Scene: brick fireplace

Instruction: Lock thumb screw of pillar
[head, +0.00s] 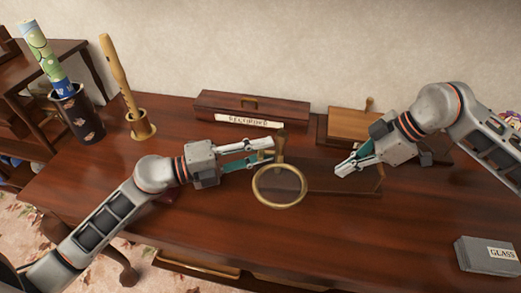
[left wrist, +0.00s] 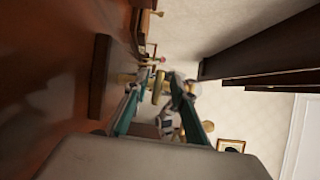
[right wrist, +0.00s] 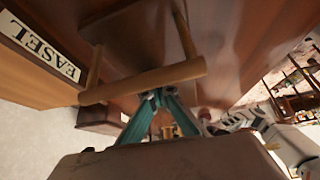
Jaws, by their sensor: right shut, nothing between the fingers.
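A brass ring (head: 279,204) stands on a short pillar (head: 280,142) at the end of a dark wooden stand (head: 340,178) on the desk. My left gripper (head: 272,150) is at the pillar, its fingertips apart on either side of its upper part. In the left wrist view a brass piece (left wrist: 158,88) shows between the fingers; whether they touch it I cannot tell. The thumb screw cannot be made out clearly. My right gripper (head: 343,172) is shut and empty above the right part of the stand. In the right wrist view its tips meet beside a wooden bar (right wrist: 145,80).
A long wooden box labelled RECORDER (head: 250,107) lies behind the pillar. A wooden easel box (head: 355,124) is behind my right gripper. A grey GLASS box (head: 488,258) is at the front right. A recorder on a stand (head: 140,126) and a dark pot (head: 80,117) stand left.

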